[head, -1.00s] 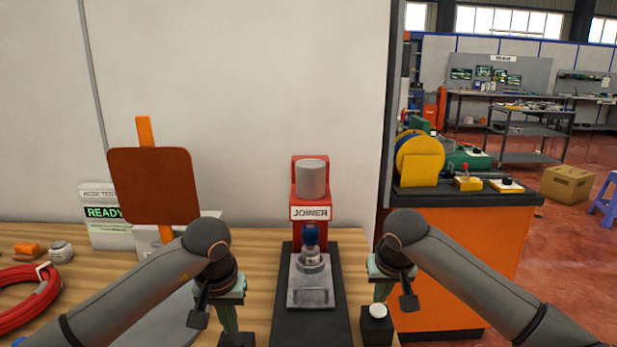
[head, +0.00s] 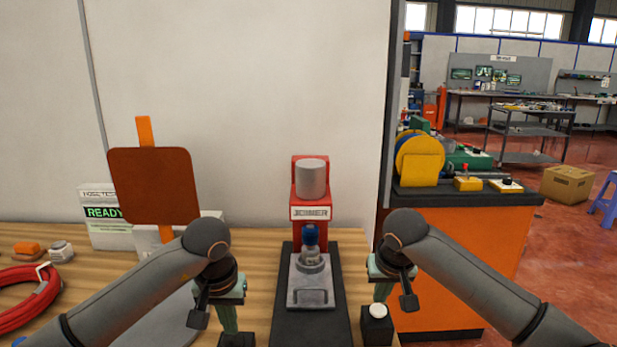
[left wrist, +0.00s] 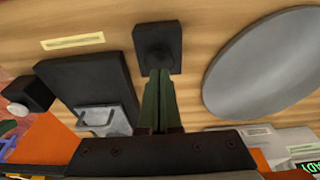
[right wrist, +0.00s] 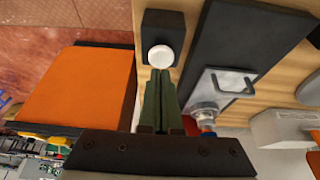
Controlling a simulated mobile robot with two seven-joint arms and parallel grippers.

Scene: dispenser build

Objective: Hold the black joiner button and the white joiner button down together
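The black joiner button (left wrist: 157,50) is a dark cap on a black box (head: 236,341), left of the joiner. My left gripper (head: 232,331) points down at it, fingers together and empty; the tips overlap the button in the left wrist view. The white joiner button (head: 377,311) sits on a black box right of the joiner and also shows in the right wrist view (right wrist: 160,57). My right gripper (head: 380,301) points down at its edge, fingers together and empty. I cannot tell whether either button is touched or pressed. The red joiner (head: 310,213) stands between them.
A blue-capped bottle (head: 311,254) stands on the joiner's metal fixture, under the grey cylinder. A grey disc (left wrist: 265,65) lies left of the black button. A red cable coil (head: 30,305) is at the far left. An orange cabinet (head: 460,255) stands right of the table.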

